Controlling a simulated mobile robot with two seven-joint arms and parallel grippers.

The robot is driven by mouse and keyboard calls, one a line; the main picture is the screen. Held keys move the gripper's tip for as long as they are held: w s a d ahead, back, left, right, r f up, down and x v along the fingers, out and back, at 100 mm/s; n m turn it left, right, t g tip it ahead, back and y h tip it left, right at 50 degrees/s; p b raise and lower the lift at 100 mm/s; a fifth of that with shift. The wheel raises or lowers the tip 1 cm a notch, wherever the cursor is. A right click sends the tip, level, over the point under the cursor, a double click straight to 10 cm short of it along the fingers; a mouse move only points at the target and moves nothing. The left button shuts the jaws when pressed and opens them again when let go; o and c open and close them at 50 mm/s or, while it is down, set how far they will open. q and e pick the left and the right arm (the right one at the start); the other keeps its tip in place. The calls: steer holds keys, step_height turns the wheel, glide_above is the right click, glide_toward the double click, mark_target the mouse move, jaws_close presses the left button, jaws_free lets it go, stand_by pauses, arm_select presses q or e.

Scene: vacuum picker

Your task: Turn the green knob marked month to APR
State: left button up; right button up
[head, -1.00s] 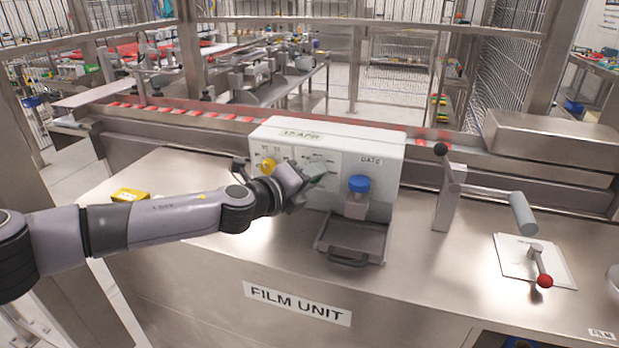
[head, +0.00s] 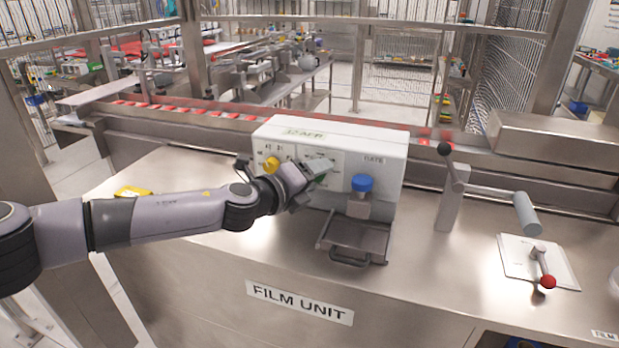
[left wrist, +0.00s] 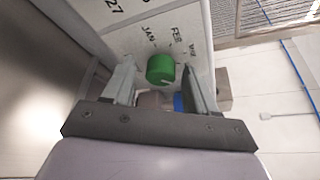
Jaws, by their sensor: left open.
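The white printer box (head: 385,150) stands on the steel counter. Its green month knob (left wrist: 160,69) shows clearly in the left wrist view, with JAN, FEB and another label printed around it. In the head view the knob is mostly hidden behind my left gripper (head: 313,176). That gripper is open at the box's front face. In the left wrist view its two fingers (left wrist: 156,77) stand on either side of the knob, with gaps visible. The display (head: 304,134) on top seems to end in APR; its number is blurred. My right gripper is not in view.
A yellow knob (head: 271,163) sits left of the gripper on the same face. A blue-capped part (head: 361,184) stands to its right, above a tray with a handle (head: 352,256). A lever (head: 452,190) and a red-balled handle (head: 547,282) are further right.

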arm_select(q)
steer(key=v, duration=0.7)
steer(key=shift+a, duration=0.1)
stand_by(0.4)
steer(key=s+d+f+n+g+h, duration=0.1)
steer(key=s+d+f+n, duration=0.3)
steer(key=s+f+n, duration=0.2)
steer(key=s+d+f+n+h, duration=0.1)
steer(key=s+d+f+n, duration=0.35)
steer(key=s+n, duration=0.2)
steer(key=s+a+f+n+y, duration=0.4)
steer(key=s+a+f+n, duration=0.4)
steer(key=a, duration=0.4)
steer(key=s+a+f+n+g+y, duration=0.1)
steer(key=s+a+f+n+y, duration=0.4)
steer(key=s+a+f+n, duration=0.3)
steer(key=s+a+f, duration=0.1)
steer(key=a+f, duration=0.3)
steer(key=f, duration=0.1)
steer(key=shift+s+f, duration=0.35)
steer(key=shift+n, duration=0.25)
